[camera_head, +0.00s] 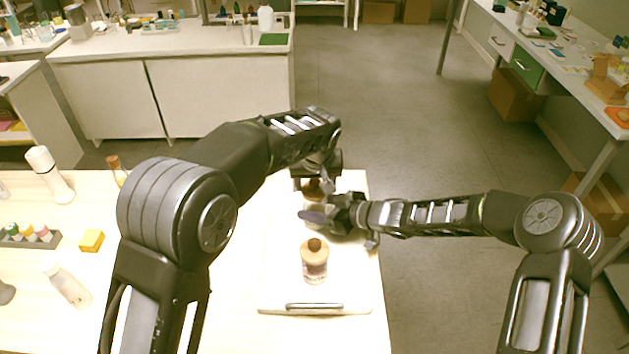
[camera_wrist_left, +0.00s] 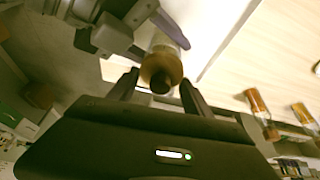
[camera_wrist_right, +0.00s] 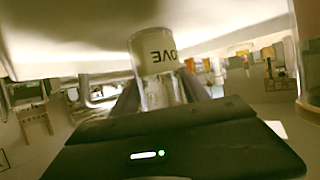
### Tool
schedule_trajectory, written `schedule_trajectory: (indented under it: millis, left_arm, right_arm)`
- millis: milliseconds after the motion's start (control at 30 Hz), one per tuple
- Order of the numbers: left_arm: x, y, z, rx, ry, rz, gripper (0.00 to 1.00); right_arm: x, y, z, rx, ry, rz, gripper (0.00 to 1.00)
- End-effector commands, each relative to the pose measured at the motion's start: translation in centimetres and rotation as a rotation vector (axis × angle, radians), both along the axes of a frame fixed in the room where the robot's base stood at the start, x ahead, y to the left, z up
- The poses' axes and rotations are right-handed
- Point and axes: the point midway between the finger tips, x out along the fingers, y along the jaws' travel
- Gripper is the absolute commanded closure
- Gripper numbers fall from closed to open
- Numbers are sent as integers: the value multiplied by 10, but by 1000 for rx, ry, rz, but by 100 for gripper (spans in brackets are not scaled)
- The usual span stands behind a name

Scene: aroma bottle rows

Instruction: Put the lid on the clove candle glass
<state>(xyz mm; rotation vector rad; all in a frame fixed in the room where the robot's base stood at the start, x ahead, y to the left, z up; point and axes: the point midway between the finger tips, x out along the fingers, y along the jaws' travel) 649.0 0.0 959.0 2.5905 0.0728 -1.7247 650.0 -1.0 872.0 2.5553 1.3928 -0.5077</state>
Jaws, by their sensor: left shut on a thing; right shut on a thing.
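The wooden lid (camera_wrist_left: 160,68) with its dark round knob is between the fingers of my left gripper (camera_wrist_left: 160,90), which is shut on it. The lid shows only as a brown patch in the head view (camera_head: 313,188). The clove candle glass (camera_wrist_right: 158,70), with "OVE" legible on its white label, is in my right gripper (camera_wrist_right: 165,100), which is shut around its side. In the left wrist view the lid lines up with the glass (camera_wrist_left: 172,28) beyond it. I cannot tell whether they touch. In the head view my left gripper (camera_head: 314,182) is just behind my right gripper (camera_head: 325,214).
A second glass (camera_head: 314,266) with a wooden lid stands on the white tray (camera_head: 275,270), nearer me. A dark bar-shaped item (camera_head: 314,306) lies at the tray's front edge. Bottles, a yellow block (camera_head: 91,241) and a small rack (camera_head: 30,240) are on the left.

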Motion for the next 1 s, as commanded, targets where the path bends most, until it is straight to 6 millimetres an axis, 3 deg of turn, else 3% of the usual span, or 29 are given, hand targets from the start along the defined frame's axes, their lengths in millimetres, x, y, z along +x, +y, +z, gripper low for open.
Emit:
schedule_trajectory:
  millis: [233, 1000]
  left_arm:
    - [0, 0, -13, 0, 5, -2, 81]
    - [1, 0, -14, 0, 5, -2, 81]
  right_arm:
    - [-1, -1, -2, -2, 4, -1, 100]
    - [-1, -1, -3, -3, 5, -1, 100]
